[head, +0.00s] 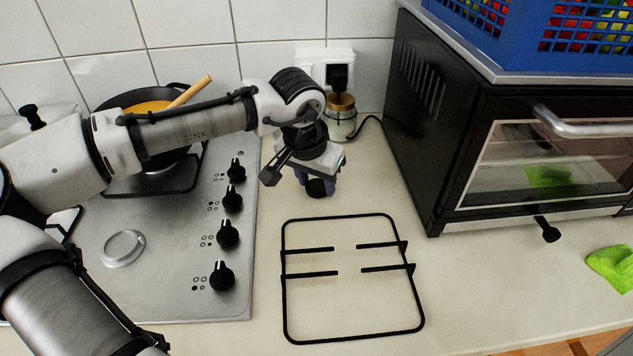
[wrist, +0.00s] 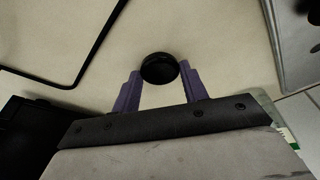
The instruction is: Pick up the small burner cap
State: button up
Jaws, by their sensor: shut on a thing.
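The small burner cap (head: 317,188) is a round black disc, low over the counter behind the loose pan grate. In the wrist view the cap (wrist: 159,67) sits between the tips of my two purple fingers. My gripper (head: 316,183) points down and is shut on the cap, one finger on each side; it also shows in the wrist view (wrist: 160,80). I cannot tell whether the cap touches the counter or is slightly raised. The cap's top is partly hidden by the gripper in the head view.
A black pan grate (head: 284,290) lies on the counter in front. The stove (head: 180,285) with several black knobs is at left, with a pan (head: 183,88) behind my arm. A toaster oven (head: 440,120) stands at right, and a jar (head: 342,118) by the wall socket.

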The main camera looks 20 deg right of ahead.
aim_at(316, 187)
notch_tip(316, 187, up, 20)
jog(key=shift+b, duration=0.3)
jog(key=shift+f, duration=0.15)
